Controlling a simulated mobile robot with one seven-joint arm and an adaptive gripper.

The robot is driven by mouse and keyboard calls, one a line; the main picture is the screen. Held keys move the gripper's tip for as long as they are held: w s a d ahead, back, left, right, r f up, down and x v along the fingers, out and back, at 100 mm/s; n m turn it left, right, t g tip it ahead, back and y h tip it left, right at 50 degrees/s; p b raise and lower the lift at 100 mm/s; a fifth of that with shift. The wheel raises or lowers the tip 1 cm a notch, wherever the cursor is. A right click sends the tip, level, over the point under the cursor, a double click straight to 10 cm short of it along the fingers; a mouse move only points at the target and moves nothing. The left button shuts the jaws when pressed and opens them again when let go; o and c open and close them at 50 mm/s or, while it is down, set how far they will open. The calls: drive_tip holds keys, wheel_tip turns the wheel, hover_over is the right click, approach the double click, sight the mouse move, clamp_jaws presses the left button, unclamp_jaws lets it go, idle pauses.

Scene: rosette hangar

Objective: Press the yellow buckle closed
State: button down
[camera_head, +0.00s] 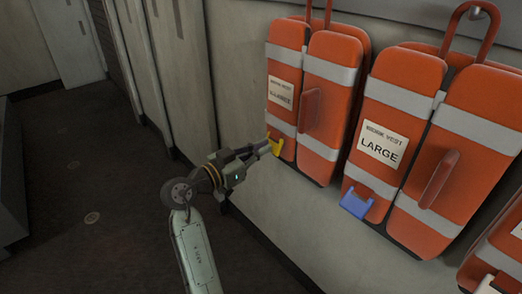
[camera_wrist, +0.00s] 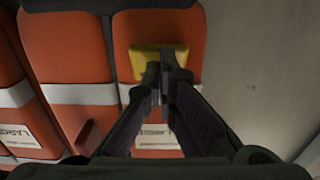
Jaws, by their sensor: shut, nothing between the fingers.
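The yellow buckle (camera_head: 275,147) sits at the lower left edge of the left orange life vest (camera_head: 330,88), below its label. In the wrist view the yellow buckle (camera_wrist: 147,62) lies just past my fingertips, which cover its lower right part. My gripper (camera_head: 268,146) is shut and empty, pointing at the buckle. In the wrist view my gripper (camera_wrist: 165,68) appears at or very close to the buckle's face. I cannot tell whether it touches. Whether the buckle is latched does not show clearly.
A second orange vest (camera_head: 385,105) labelled LARGE, with a blue buckle (camera_head: 356,202), hangs to the right. Part of a third vest (camera_head: 498,255) shows at the right edge. The wall (camera_head: 215,60) left of the vests is bare, and the dark floor (camera_head: 80,200) is open.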

drive_tip(key=shift+f, duration=0.2)
drive_tip(key=shift+w+d, duration=0.3)
drive_tip(key=shift+d, duration=0.2)
idle(0.4)
drive_tip(key=shift+f+b, duration=0.15)
drive_tip(key=shift+b, duration=0.45)
drive_tip(key=shift+w+d, duration=0.1)
drive_tip(key=shift+w, duration=0.05)
idle(0.3)
drive_tip(key=b+v, duration=0.1)
drive_tip(key=v, duration=0.8)
idle(0.7)
idle(0.7)
